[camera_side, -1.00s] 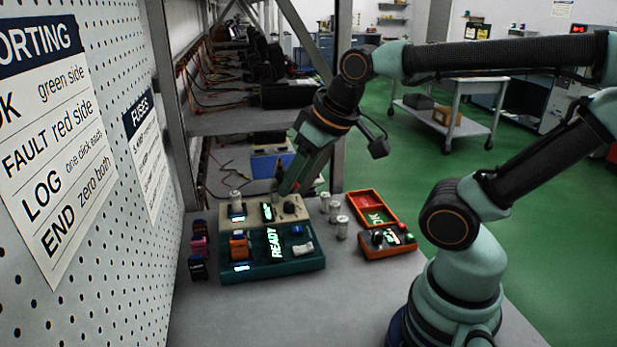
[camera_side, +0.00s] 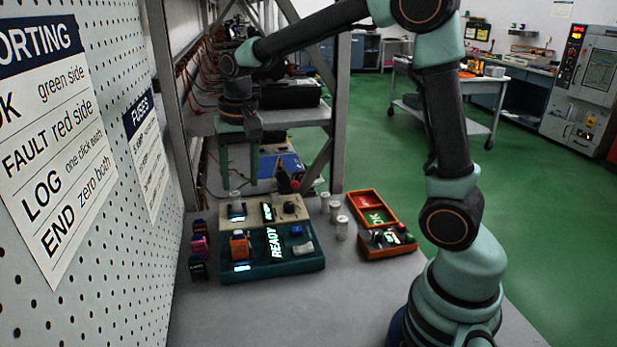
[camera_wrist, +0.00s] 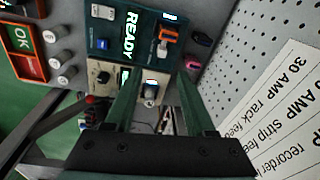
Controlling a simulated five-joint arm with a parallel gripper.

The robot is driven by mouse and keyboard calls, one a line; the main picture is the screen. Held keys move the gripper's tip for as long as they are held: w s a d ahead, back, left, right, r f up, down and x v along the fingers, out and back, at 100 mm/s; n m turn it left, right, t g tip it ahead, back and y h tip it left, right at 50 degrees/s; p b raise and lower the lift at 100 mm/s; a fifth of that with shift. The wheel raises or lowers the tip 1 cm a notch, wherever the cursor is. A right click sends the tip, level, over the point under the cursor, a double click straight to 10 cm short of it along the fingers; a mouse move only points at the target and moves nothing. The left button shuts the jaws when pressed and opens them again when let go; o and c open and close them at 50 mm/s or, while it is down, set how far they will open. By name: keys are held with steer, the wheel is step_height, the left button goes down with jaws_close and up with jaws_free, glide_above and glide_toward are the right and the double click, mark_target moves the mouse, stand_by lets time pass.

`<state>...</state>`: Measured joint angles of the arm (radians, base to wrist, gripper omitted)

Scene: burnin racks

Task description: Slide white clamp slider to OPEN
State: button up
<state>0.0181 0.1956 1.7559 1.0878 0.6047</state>
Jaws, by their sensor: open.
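A teal box (camera_side: 262,267) with a lit READY display (camera_side: 274,243) stands on the bench. A small white block (camera_side: 303,248), which looks like the clamp slider, sits at its right end by a blue button (camera_side: 297,230). In the wrist view the white block (camera_wrist: 103,12) is at the top edge. I cannot read any OPEN marking. My gripper (camera_side: 239,180) points down, open and empty, above and behind the boxes, away from the white block. In the wrist view my gripper (camera_wrist: 157,84) has its fingers spread over the beige box (camera_wrist: 106,80).
An orange part (camera_side: 239,245) stands on the teal box's left. The beige box (camera_side: 254,215) behind carries a black knob (camera_side: 290,207). Several pale cylinders (camera_side: 342,228) and an orange tray (camera_side: 373,207) are to the right. A pegboard (camera_side: 110,250) bounds the left. The front bench is clear.

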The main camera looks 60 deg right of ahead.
steer(key=m+g, duration=0.1)
steer(key=m, duration=0.1)
glide_toward(238, 232)
step_height(238, 232, down, 10)
steer(key=shift+w+f, duration=0.1)
steer(key=shift+f, duration=0.15)
jaws_close()
stand_by(0.3)
stand_by(1.3)
